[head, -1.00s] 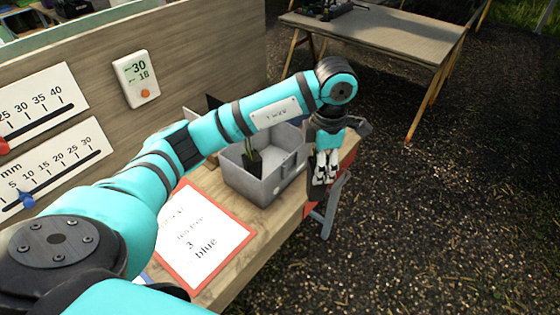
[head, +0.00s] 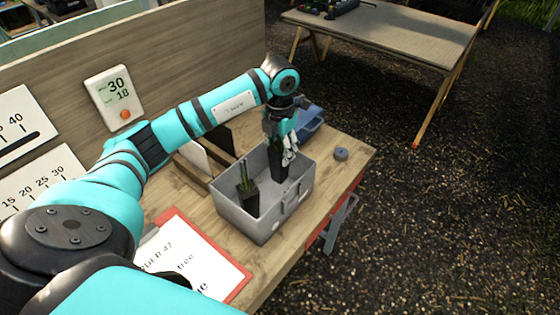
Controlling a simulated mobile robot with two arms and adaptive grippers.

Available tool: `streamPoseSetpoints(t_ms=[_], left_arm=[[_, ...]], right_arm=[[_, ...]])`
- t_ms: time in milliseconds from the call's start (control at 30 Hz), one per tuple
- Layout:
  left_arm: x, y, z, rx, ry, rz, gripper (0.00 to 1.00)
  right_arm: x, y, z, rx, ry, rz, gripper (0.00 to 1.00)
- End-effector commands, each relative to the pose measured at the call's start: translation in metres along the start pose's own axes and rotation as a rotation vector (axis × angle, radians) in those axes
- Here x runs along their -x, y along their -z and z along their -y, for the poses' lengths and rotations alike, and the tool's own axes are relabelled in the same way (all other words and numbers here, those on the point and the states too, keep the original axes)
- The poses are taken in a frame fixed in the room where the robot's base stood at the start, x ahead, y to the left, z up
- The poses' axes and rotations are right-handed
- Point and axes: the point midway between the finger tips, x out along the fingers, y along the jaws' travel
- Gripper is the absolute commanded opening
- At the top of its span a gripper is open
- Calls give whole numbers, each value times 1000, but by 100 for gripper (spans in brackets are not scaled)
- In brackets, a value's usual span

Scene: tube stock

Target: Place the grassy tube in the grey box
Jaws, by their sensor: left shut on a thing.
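The grey box (head: 246,222) stands on the wooden bench. A dark tube with green shoots (head: 247,193) stands in its left part. My left gripper (head: 290,155) is over the box's right, far part, shut on another dark tube (head: 280,170). This held tube hangs roughly upright, with its lower part inside the box. The gripper hides its top, so I cannot tell whether it has grass, nor whether its bottom touches the box floor. My right gripper is not in view.
A blue bin (head: 311,124) is behind the box, and a small grey round object (head: 341,154) lies to its right. A red clipboard with paper (head: 190,258) lies in front. A board with gauges (head: 190,70) rises behind. Another table (head: 390,38) stands apart.

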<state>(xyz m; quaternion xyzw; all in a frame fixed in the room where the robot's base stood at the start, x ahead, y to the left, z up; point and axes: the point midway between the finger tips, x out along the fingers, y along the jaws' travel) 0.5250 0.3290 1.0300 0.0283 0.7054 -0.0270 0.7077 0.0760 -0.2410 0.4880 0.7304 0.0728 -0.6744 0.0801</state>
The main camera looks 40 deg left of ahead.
Motion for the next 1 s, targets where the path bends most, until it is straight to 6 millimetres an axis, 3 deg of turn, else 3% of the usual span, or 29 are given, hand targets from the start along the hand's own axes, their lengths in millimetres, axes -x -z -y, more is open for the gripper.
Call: streamPoseSetpoints(t_ms=[100,167,267,400,500,733,767,900,1000], left_arm=[[-9,0,0,1,1,0,7],[-13,0,0,0,1,1,7],[-24,0,0,0,0,-3,7],[-44,0,0,1,1,-2,7],[-48,0,0,0,0,1,7],[-50,0,0,-1,0,1,7],[-50,0,0,0,0,1,47],[-49,0,0,0,0,1,65],[-49,0,0,0,0,0,68]], right_arm=[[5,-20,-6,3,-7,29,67],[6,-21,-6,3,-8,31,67],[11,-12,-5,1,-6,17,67],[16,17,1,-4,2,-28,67],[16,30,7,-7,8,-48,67],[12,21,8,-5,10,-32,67],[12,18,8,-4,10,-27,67],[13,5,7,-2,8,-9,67],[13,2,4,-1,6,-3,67]])
